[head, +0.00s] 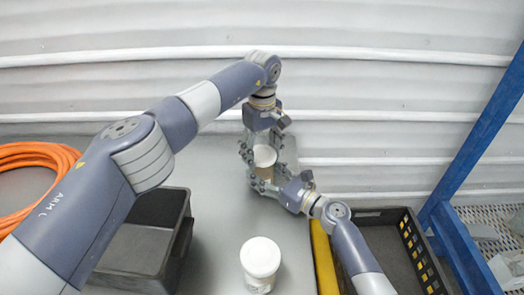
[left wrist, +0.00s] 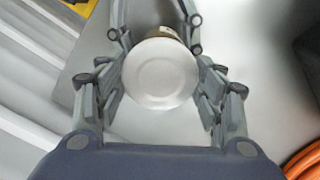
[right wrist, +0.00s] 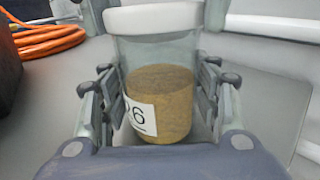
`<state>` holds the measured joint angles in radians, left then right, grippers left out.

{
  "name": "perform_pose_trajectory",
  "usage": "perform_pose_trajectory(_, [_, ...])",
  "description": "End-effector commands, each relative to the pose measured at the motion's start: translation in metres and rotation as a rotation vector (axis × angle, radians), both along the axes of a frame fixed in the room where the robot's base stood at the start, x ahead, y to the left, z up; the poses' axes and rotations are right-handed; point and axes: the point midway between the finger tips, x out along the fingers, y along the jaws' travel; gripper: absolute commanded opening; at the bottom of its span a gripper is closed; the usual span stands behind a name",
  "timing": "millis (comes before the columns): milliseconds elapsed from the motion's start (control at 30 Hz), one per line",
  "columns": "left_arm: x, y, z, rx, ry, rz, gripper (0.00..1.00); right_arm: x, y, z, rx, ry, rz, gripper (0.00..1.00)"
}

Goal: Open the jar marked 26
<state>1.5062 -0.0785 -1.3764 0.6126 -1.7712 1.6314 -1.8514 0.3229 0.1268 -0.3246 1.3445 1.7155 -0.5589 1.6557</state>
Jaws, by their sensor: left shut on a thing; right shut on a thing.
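The jar marked 26 (right wrist: 158,100) is clear-walled, part filled with brown grain-like stuff, and upright. Its label is partly covered, with the 6 plain in the right wrist view. Its white lid (left wrist: 160,74) sits on top, and also shows in the head view (head: 265,155). My left gripper (head: 263,150) comes from the far side and is shut on the lid, a finger on each side. My right gripper (head: 270,180) comes from the near right and is shut around the jar body below the lid.
A second white-lidded jar (head: 260,257) stands nearer on the grey table (head: 222,215). A dark bin (head: 130,250) is at left, with an orange hose (head: 38,150) behind it. A black crate (head: 385,217) and a yellow bar (head: 323,258) are at right, near a blue post (head: 480,140).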

Motion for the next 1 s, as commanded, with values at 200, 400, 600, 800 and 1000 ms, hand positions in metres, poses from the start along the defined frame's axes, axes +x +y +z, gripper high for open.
perform_pose_trajectory(200, [-0.0002,0.0005,-0.0004,0.002,0.0,0.398,0.34,0.0001,0.0001,0.0004,0.001,-0.001,0.0,0.0])
perform_pose_trajectory(400, [-0.0002,0.0003,-0.0002,0.002,0.001,0.769,0.34,0.0,0.0001,0.0005,0.001,-0.001,0.0,0.0])
perform_pose_trajectory(600, [-0.0004,0.0001,-0.0003,0.001,0.002,1.141,0.34,-0.0001,0.0002,0.0005,0.001,-0.001,0.001,0.0])
perform_pose_trajectory(800, [-0.0002,0.0,-0.0001,0.001,0.001,1.513,0.34,-0.0001,0.0003,0.0006,0.001,-0.001,0.001,0.0])
perform_pose_trajectory(1000, [-0.0001,-0.0003,0.0002,0.001,0.001,1.885,0.34,-0.0002,0.0004,0.0007,0.001,-0.001,0.001,0.0])
